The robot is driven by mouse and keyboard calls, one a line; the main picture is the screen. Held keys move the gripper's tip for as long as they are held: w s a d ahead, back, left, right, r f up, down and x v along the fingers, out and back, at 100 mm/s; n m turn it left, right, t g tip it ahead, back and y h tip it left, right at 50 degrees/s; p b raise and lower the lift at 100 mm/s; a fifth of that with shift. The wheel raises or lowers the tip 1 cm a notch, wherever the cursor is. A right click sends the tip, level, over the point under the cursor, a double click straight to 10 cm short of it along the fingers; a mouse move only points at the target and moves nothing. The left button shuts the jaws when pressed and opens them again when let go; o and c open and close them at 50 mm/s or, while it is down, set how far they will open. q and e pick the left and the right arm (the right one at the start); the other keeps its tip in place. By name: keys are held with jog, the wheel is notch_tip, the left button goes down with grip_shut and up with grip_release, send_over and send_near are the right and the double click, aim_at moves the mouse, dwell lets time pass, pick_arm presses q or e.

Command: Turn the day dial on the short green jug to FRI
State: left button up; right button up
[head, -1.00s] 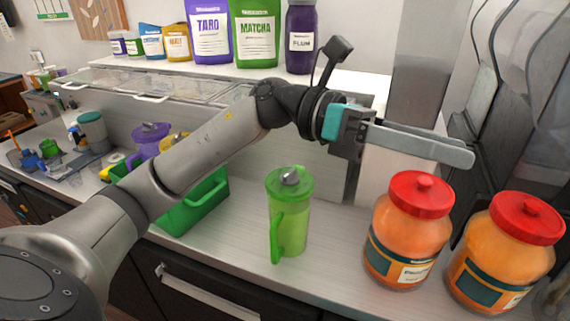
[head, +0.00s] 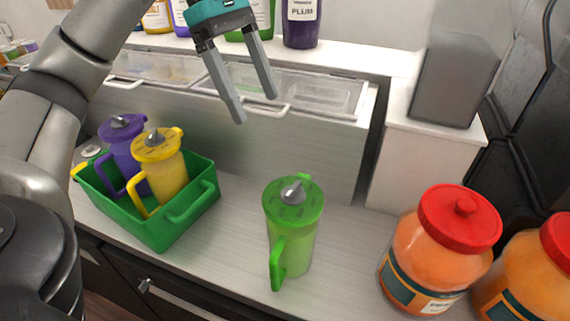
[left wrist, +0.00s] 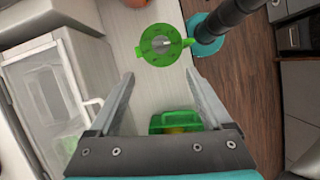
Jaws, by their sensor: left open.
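The green jug (head: 292,235) stands upright on the counter in the middle of the head view, with its handle toward the front left. Its green lid carries a grey dial knob (head: 294,190); the day marks are too small to read. The jug's lid also shows from above in the left wrist view (left wrist: 158,56), beyond the fingertips. My left gripper (head: 256,110) is open and empty, pointing down, above and behind the jug to its left, not touching it. My right gripper is not in view.
A green bin (head: 165,235) left of the jug holds a purple jug (head: 124,150) and a yellow jug (head: 165,170). Red-lidded orange jars (head: 440,250) stand at right. A steel-fronted topping unit (head: 280,145) runs behind. Counter around the green jug is clear.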

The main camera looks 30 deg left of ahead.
aim_at(290, 187)
pick_arm(q)
jog(key=b+x, duration=0.1)
jog(key=x, duration=0.5)
jog(key=b+x, duration=0.1)
jog(key=x, duration=0.6)
jog(key=shift+s+d+f+b, duration=0.15)
jog(key=shift+d+f+b, duration=0.1)
jog(key=shift+b, duration=0.15)
jog(key=shift+d+f, duration=0.25)
jog(key=shift+f, duration=0.4)
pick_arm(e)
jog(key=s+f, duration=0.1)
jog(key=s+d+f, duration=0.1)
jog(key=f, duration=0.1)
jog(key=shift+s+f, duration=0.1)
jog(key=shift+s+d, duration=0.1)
pick_arm(q)
jog(key=c, duration=0.3)
grip_shut()
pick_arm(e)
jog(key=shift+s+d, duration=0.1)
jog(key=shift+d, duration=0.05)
